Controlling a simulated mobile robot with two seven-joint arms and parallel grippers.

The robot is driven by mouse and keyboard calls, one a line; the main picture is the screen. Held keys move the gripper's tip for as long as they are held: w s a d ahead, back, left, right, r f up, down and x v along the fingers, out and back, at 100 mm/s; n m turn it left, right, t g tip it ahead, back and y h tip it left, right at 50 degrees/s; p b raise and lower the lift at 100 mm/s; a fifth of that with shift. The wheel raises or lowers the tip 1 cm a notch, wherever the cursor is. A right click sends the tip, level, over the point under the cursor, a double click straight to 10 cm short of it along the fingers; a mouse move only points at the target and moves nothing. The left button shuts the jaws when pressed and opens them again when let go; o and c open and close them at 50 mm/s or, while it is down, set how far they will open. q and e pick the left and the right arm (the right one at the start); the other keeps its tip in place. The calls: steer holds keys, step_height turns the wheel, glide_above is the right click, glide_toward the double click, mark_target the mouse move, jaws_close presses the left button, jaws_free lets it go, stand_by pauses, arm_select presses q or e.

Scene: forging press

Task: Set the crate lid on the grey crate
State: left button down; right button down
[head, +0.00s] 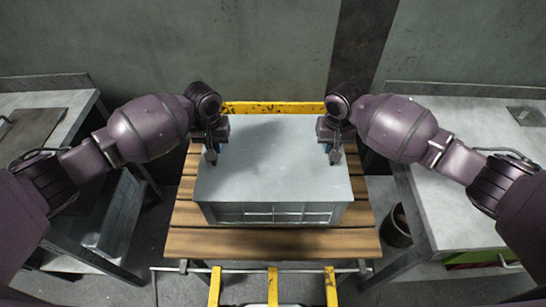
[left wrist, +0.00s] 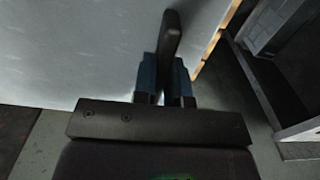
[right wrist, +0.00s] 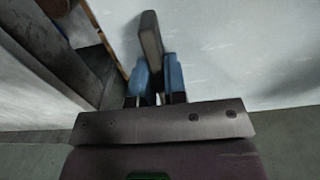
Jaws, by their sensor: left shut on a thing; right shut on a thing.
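The crate lid (head: 272,165) is a flat pale grey panel. In the head view it lies over the grey crate (head: 275,213), whose ribbed front wall shows below the lid's front edge. I cannot tell whether a gap remains between them. My left gripper (head: 211,150) is shut on a dark handle at the lid's left side; the handle shows between the blue fingertips in the left wrist view (left wrist: 169,45). My right gripper (head: 334,150) is shut on the matching handle at the right side, seen in the right wrist view (right wrist: 151,45). The crate's inside is hidden.
The crate stands on a slatted wooden cart or pallet (head: 250,243) with yellow bars at back and front. Grey benches stand at left (head: 60,100) and right (head: 450,205). A dark bin (head: 397,228) is on the floor at right. A wall is close behind.

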arm_select(q)
steer(key=shift+f, duration=0.25)
arm_select(e)
steer(key=shift+f, duration=0.25)
arm_select(q)
steer(key=c, duration=1.6)
jaws_free()
steer(key=shift+f, duration=0.15)
arm_select(e)
steer(key=c, duration=1.6)
jaws_free()
steer(key=shift+f, duration=0.1)
arm_select(q)
steer(key=o, duration=0.4)
arm_select(e)
steer(key=o, duration=0.4)
arm_select(q)
steer(key=shift+o, duration=0.2)
arm_select(e)
steer(key=shift+o, duration=0.2)
arm_select(q)
steer(key=shift+r, duration=0.2)
arm_select(e)
steer(key=shift+r, duration=0.45)
arm_select(q)
step_height(320, 180, up, 12)
steer(key=shift+f, duration=0.15)
arm_select(e)
step_height(320, 180, up, 11)
steer(key=shift+r, duration=0.1)
